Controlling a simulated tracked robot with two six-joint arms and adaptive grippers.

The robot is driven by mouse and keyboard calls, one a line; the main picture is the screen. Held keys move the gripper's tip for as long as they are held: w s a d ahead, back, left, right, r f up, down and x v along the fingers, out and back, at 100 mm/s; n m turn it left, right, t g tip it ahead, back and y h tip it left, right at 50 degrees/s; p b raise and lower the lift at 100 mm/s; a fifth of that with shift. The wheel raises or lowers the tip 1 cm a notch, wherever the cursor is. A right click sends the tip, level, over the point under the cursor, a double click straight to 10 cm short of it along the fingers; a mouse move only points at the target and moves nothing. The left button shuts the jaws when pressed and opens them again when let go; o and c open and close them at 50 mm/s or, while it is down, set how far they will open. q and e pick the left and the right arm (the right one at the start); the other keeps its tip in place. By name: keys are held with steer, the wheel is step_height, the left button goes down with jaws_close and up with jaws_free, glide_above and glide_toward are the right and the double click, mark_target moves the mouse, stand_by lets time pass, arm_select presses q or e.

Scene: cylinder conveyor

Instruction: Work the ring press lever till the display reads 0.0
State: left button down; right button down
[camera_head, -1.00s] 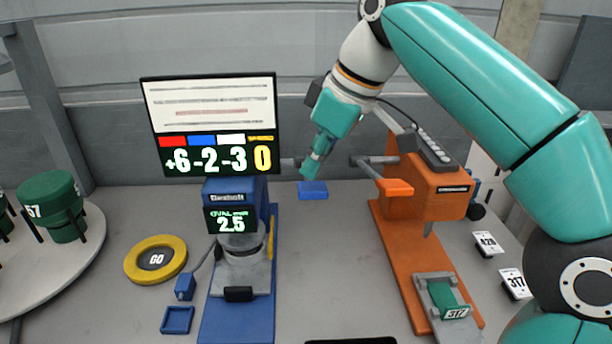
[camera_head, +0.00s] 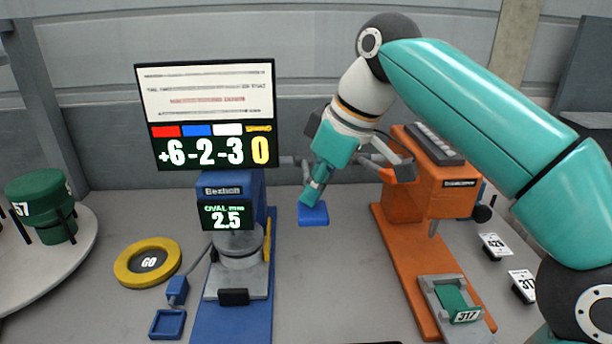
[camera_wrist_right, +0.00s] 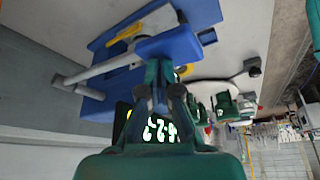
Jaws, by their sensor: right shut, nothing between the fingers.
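The blue ring press (camera_head: 230,191) stands left of centre. Its small display (camera_head: 227,217) reads OVAL mm 2.5. The blue lever pad (camera_head: 313,216) is to the right of the press, and in the wrist view the pad (camera_wrist_right: 170,43) is joined to a grey bar (camera_wrist_right: 108,66). My right gripper (camera_head: 310,198) is shut and empty, pointing down with its tips at the top of the pad. In the wrist view my fingers (camera_wrist_right: 163,72) reach the pad's edge and seem to touch it. My left gripper is not in view.
A board (camera_head: 205,115) above the press shows +6, -2, -3, 0. An orange press (camera_head: 440,190) with its own lever stands at right.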

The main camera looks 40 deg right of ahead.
steer(key=shift+f+b, duration=1.95)
steer(key=shift+f, duration=0.85)
step_height(320, 180, up, 16)
steer(key=p, duration=1.6)
steer(key=shift+f, duration=0.15)
